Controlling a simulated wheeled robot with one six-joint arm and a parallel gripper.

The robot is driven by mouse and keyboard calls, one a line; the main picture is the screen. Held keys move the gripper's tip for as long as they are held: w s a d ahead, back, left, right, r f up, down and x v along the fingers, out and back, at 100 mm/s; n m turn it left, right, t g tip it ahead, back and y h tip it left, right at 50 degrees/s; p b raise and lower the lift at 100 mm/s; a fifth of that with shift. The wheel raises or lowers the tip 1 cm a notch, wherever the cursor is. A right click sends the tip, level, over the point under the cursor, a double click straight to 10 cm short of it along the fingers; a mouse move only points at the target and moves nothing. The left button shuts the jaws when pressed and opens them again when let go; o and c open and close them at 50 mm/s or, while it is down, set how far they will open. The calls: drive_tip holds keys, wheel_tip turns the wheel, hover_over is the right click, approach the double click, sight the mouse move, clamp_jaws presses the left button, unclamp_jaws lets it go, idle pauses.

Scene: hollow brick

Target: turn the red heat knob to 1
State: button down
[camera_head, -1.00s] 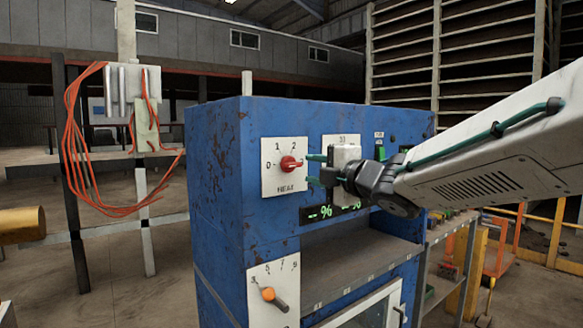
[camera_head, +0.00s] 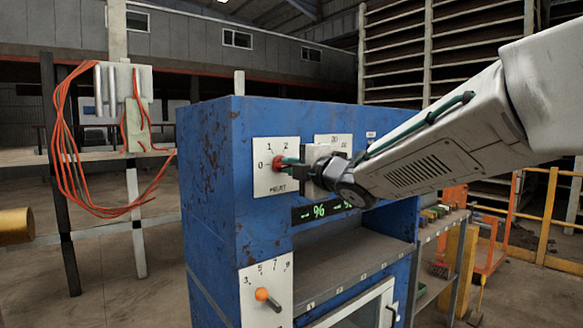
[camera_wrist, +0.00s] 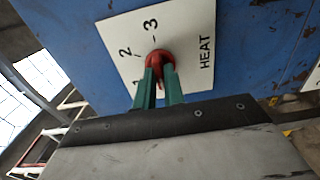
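The red heat knob (camera_head: 279,164) sits on a white dial plate marked HEAT (camera_head: 264,184) on the blue machine. The numbers 0, 1 and 2 show in the head view; 2 and 3 show in the wrist view. My gripper (camera_head: 289,166) is at the knob, its green fingers on either side of the grip. In the wrist view the fingers (camera_wrist: 159,75) are close together with the red knob (camera_wrist: 158,57) between their tips, and they look closed on it. They cover part of the knob, so its exact pointing is hard to tell.
A second white dial plate (camera_head: 325,140) is partly behind my gripper. A green display (camera_head: 320,211) and an open shelf (camera_head: 345,265) lie below. An orange-tipped lever (camera_head: 262,294) is at lower left. Orange cables (camera_head: 62,150) hang at left, apart from the machine.

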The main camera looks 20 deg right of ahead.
drive_tip(key=m, duration=0.5)
drive_tip(key=shift+m, duration=0.3)
drive_tip(key=m, duration=0.6)
idle(0.6)
drive_tip(key=c, duration=1.5)
unclamp_jaws()
drive_tip(key=v, duration=0.7)
drive_tip(key=shift+s+d, duration=0.15)
drive_tip(key=shift+s, duration=0.2)
